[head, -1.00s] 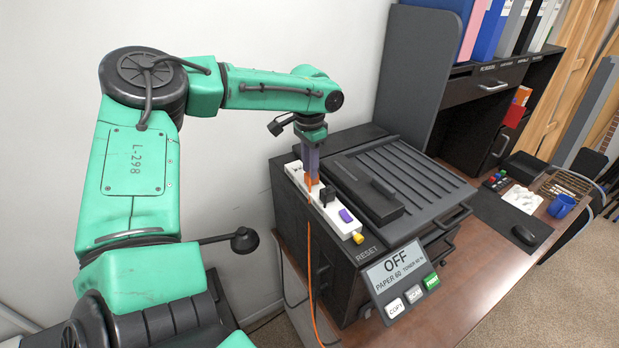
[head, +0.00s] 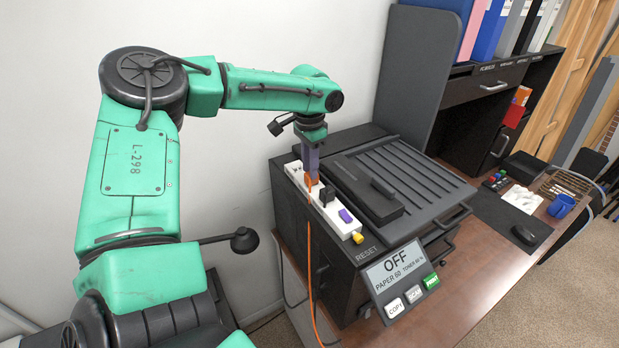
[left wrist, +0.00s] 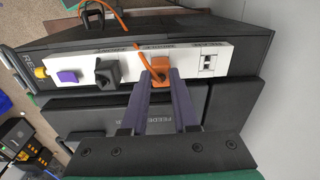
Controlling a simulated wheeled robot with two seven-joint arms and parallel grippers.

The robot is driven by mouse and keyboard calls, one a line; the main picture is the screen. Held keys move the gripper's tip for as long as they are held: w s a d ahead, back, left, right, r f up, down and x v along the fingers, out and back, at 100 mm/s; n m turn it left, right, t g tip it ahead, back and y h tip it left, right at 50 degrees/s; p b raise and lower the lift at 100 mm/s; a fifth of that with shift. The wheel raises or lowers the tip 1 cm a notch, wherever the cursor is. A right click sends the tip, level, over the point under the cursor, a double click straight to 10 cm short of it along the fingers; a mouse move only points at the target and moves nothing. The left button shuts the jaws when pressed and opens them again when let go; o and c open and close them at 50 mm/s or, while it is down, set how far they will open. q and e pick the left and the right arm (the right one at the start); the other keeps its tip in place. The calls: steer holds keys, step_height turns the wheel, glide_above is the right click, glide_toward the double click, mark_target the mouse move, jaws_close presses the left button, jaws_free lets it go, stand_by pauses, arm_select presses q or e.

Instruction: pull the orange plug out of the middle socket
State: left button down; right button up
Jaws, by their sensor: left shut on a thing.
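The orange plug (left wrist: 160,72) sits at a socket of the white power strip (left wrist: 210,62), with its orange cord leading away. In the head view the orange plug (head: 309,181) is partly hidden by the jaws. My left gripper (head: 311,172) points down at the strip, shut on the orange plug; its two purple fingers (left wrist: 161,80) flank the plug in the left wrist view. Whether the plug is fully seated cannot be told. My right gripper is not in view.
The strip lies on a black copier (head: 400,180). A black plug (left wrist: 106,72), a purple item (left wrist: 68,77) and a yellow end piece (left wrist: 41,71) are on the strip. The copier's panel (head: 398,278) reads OFF. The orange cord (head: 310,255) hangs down in front.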

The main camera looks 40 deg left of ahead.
arm_select(q)
steer(key=shift+s+d+f+g, duration=0.2)
steer(key=shift+s+f, duration=0.15)
steer(key=shift+f, duration=0.2)
steer(key=shift+s+d+f+g, duration=0.1)
steer(key=shift+s+f+g, duration=0.15)
steer(key=shift+f, duration=0.3)
steer(key=shift+w+a+r+p, duration=0.2)
steer(key=shift+r+p, duration=0.15)
steer(key=shift+p, duration=0.35)
steer(key=shift+w+r, duration=0.4)
steer(key=shift+r, duration=0.3)
steer(key=shift+w+r, duration=0.4)
steer(key=shift+r, duration=0.3)
steer(key=shift+a+r+h, duration=0.2)
steer(key=shift+r+h, duration=0.1)
steer(key=shift+r, duration=0.1)
steer(key=shift+s+r, duration=0.15)
steer(key=shift+r, duration=0.05)
steer(key=c, duration=1.1)
jaws_free()
steer(key=shift+d, duration=0.1)
